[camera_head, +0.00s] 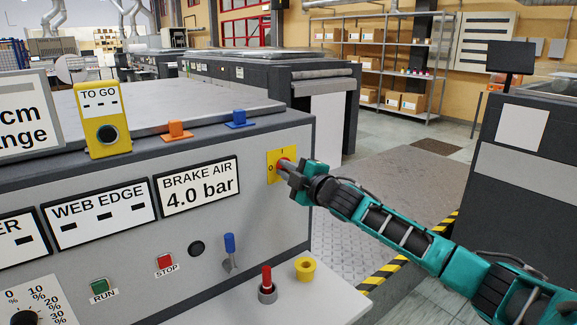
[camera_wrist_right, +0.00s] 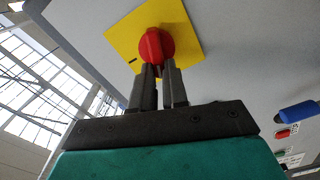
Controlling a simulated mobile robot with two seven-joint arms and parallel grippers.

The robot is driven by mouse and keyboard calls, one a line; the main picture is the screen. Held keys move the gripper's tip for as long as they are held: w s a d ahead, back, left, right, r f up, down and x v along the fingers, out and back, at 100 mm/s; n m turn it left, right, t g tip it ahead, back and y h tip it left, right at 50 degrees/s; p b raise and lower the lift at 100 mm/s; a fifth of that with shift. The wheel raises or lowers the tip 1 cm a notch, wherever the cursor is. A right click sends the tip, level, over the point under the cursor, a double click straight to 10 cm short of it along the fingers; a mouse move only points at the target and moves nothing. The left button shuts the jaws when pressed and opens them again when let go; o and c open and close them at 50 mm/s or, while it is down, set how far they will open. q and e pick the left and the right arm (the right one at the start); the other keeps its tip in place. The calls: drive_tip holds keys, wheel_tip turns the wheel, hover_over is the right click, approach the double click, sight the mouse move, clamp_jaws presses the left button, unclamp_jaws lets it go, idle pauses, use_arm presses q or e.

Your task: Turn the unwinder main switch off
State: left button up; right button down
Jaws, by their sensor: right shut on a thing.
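The unwinder main switch is a red rotary knob on a yellow square plate (camera_head: 275,168) on the grey machine front, right of the BRAKE AIR display. The plate bears the marks I and 0. In the right wrist view the red knob (camera_wrist_right: 155,45) sits in front of its yellow plate (camera_wrist_right: 185,25). My right gripper (camera_head: 287,168) is at the knob, and its two fingers (camera_wrist_right: 158,72) are shut on the knob's grip. The fingers hide part of the knob, and I cannot tell its exact setting. My left gripper is not in view.
Below on the panel are a blue lever (camera_head: 229,244), a red STOP button (camera_head: 164,262) and a green RUN button (camera_head: 98,286). A red-topped peg (camera_head: 267,280) and a yellow ring (camera_head: 305,268) are on the ledge. Open floor lies to the right.

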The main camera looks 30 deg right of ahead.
drive_tip(key=shift+f+n, duration=0.2)
drive_tip(key=shift+n, duration=0.8)
drive_tip(key=shift+f+n, duration=0.15)
drive_tip(key=shift+n, duration=0.85)
drive_tip(key=c, duration=1.1)
unclamp_jaws()
drive_tip(key=shift+c, duration=0.2)
drive_tip(key=s+b, duration=0.2)
drive_tip(key=s, duration=1.1)
drive_tip(key=shift+d, duration=0.45)
